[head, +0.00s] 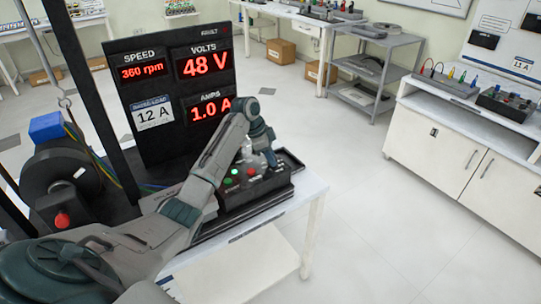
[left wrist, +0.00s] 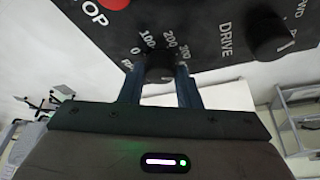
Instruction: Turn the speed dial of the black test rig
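The black test rig has an upright display panel (head: 150,60) reading 360 rpm, 48 V and 1.0 A. Its black control box (head: 262,190) sits in front, with a green and a red button. My left gripper (head: 273,163) points down at the box. My arm hides part of the box in the head view. My right gripper is not in view.
A second black knob marked DRIVE (left wrist: 268,38) sits to the right of the dial, and a red STOP button (left wrist: 115,3) to the upper left. A white table (head: 312,190) carries the rig. The floor (head: 370,220) right of it is clear.

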